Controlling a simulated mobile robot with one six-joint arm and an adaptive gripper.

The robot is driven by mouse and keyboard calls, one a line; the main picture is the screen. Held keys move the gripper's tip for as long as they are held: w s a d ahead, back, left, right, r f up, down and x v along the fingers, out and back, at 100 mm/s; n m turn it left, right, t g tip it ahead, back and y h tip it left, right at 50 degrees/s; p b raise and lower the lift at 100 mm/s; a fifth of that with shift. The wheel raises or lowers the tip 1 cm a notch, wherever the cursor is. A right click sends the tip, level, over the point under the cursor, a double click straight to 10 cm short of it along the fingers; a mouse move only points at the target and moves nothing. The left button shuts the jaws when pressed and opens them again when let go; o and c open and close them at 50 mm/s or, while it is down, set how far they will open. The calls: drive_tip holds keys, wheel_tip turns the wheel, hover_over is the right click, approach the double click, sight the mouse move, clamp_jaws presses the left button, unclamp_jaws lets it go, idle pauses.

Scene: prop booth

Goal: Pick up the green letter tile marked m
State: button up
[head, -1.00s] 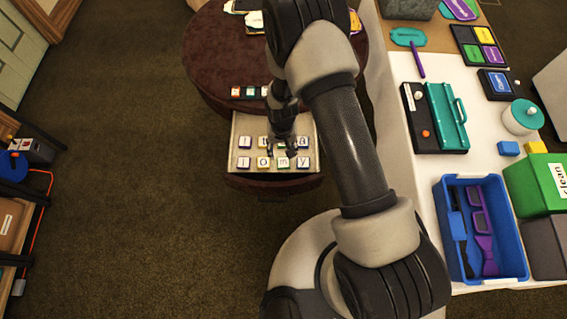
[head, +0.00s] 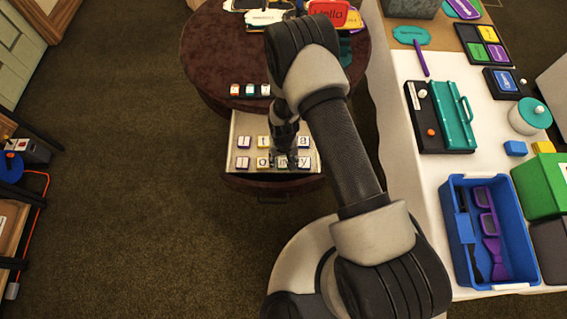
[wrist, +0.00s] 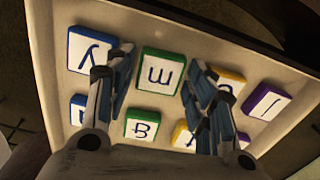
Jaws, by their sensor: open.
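The green letter tile marked m (wrist: 160,72) lies flat in the open drawer, its letter upside down in the wrist view. My gripper (wrist: 161,64) is open and empty, with one finger to each side of this tile. I cannot tell whether the fingers touch it or how high they are above the drawer floor. In the head view my gripper (head: 285,160) is over the front row and mostly hides the m tile.
A blue-edged y tile (wrist: 92,48) and a yellow-edged tile (wrist: 228,88) flank the m tile closely. Another green-edged tile (wrist: 142,125) is in the other row. The drawer (head: 234,133) has raised walls. A white table (head: 400,150) with boxes stands at right.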

drive_tip(key=shift+c, duration=0.6)
drive_tip(key=c, duration=0.5)
